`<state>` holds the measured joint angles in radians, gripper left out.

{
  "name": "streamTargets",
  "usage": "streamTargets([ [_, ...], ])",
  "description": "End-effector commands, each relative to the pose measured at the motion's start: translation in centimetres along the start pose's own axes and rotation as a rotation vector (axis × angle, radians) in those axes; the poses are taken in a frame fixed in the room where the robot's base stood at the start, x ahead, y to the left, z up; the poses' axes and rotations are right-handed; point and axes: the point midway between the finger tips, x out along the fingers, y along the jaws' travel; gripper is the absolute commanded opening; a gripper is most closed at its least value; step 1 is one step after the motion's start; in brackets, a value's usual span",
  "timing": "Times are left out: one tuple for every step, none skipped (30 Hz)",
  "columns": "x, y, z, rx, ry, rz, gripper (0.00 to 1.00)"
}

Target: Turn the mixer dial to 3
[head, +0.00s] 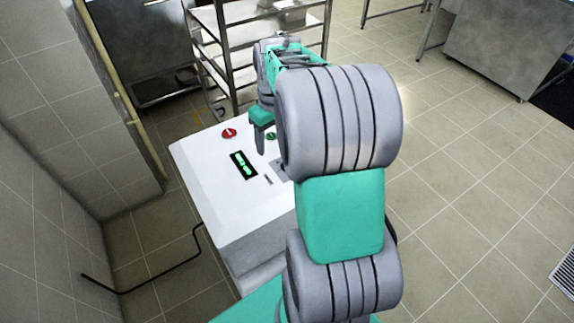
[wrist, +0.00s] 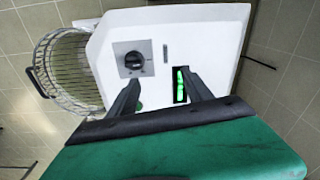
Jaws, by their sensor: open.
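The mixer's white top panel (head: 215,178) stands below my arm in the head view, and it also shows in the wrist view (wrist: 207,38). The dial (wrist: 134,60) is a black round knob on a grey square plate, beyond my fingertips in the wrist view. Its markings are too small to read. In the head view my arm hides most of the dial. My gripper (wrist: 161,83) is open and empty, its two dark fingers apart and pointing at the panel. The left finger is near the dial plate's lower edge; the knob is not between the fingers.
A green-lit display (head: 243,164), a red button (head: 229,133) and a green button (head: 271,136) are on the panel. A wire bowl guard (wrist: 67,70) is beside the panel. A metal rack (head: 232,45) stands behind the mixer.

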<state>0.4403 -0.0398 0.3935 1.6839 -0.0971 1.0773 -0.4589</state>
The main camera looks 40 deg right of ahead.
Motion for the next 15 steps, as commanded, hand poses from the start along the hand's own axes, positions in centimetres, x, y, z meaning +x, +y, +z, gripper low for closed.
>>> streamTargets([
  [2.7,2.9,0.0,0.002,-0.023,-0.018,0.59],
  [3.5,4.1,0.0,-0.005,-0.032,-0.026,0.59],
  [4.2,5.4,0.1,-0.014,-0.04,-0.035,0.59],
  [4.7,6.1,0.1,-0.018,-0.044,-0.04,0.59],
  [5.0,6.5,0.1,-0.024,-0.046,-0.043,0.59],
  [5.3,6.9,0.1,-0.027,-0.048,-0.046,0.59],
  [5.6,7.0,0.1,-0.03,-0.05,-0.048,0.59],
  [5.9,7.0,0.2,-0.032,-0.051,-0.049,0.59],
  [6.4,6.9,0.2,-0.033,-0.051,-0.049,0.59],
  [6.9,6.8,0.2,-0.033,-0.05,-0.048,0.59],
  [7.5,6.8,0.2,-0.033,-0.051,-0.048,0.59],
  [8.3,6.7,0.2,-0.033,-0.051,-0.048,0.59],
  [9.0,6.6,0.3,-0.033,-0.052,-0.049,0.59],
  [9.6,6.6,0.3,-0.034,-0.052,-0.049,0.59],
  [10.3,6.5,0.3,-0.034,-0.05,-0.048,0.59],
])
